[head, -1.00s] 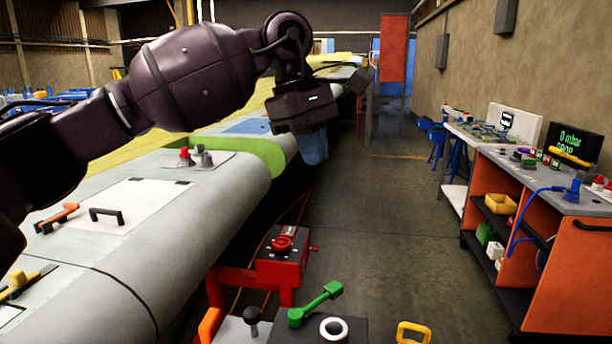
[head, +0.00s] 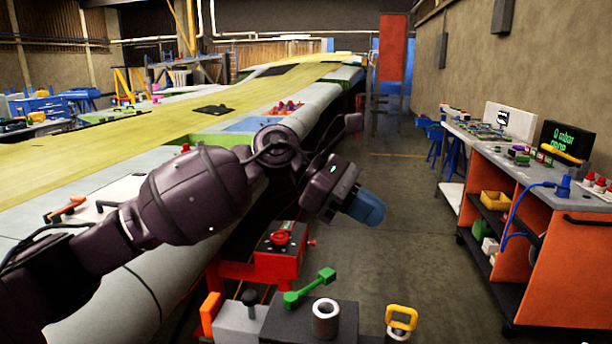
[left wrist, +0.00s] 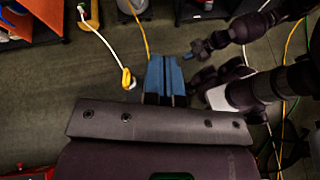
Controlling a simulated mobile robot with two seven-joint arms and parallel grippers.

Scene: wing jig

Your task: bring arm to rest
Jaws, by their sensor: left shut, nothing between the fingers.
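My left arm comes in from the left in the head view, dark purple, across the near edge of the wing (head: 160,290). My left gripper (head: 368,209) has blue fingers that are shut and empty, pointing right and a little down over the open floor. In the left wrist view the same shut blue fingers (left wrist: 165,78) point away over dark floor, touching nothing. Dark links, which look like my other arm, show at the right of the left wrist view. A small blue-grey end there is too small to read.
A red stand (head: 282,255) sits below the arm. A dark block with a green lever (head: 310,288) and a yellow handle (head: 401,318) lie at the bottom. An orange-sided workbench (head: 545,255) stands right. The floor aisle (head: 400,240) between is clear.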

